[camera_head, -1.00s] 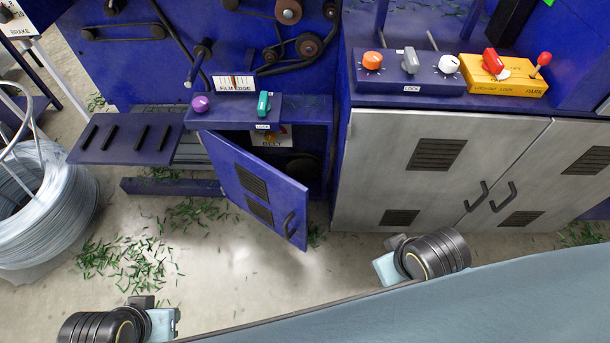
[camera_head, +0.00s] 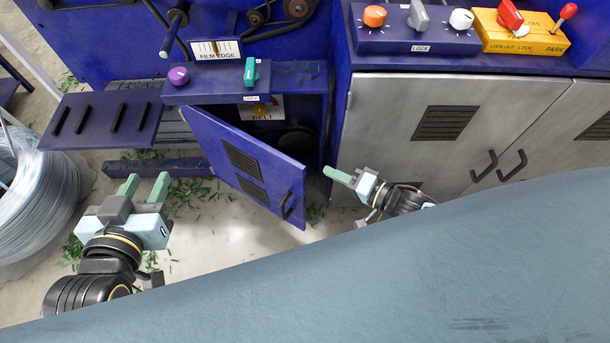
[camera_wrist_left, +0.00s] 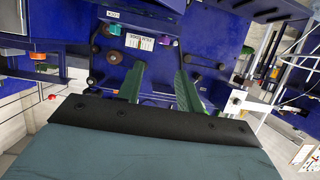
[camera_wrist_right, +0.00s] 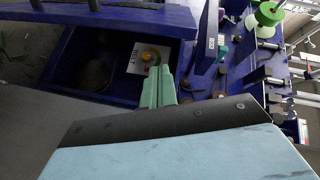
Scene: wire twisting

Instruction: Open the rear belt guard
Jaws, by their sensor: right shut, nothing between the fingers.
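The blue belt guard door (camera_head: 222,150) hangs partly open, swung out from its cabinet. It has two dark vent grilles and a black handle (camera_head: 286,205) near its free edge. Behind it a BELT label (camera_head: 262,108) shows, and again in the right wrist view (camera_wrist_right: 142,62). My left gripper (camera_head: 144,187) is open and empty, left of the door and apart from it. Its parted green fingers also show in the left wrist view (camera_wrist_left: 160,88). My right gripper (camera_head: 331,172) is shut and empty, right of the door's free edge, with a gap between.
A teal lock switch (camera_head: 251,72) and purple knob (camera_head: 180,76) sit on the ledge above the door. Grey cabinet doors (camera_head: 440,120) stand at right. A slotted blue shelf (camera_head: 105,120) juts out at left, beside a wire coil (camera_head: 35,190). Green scraps litter the floor.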

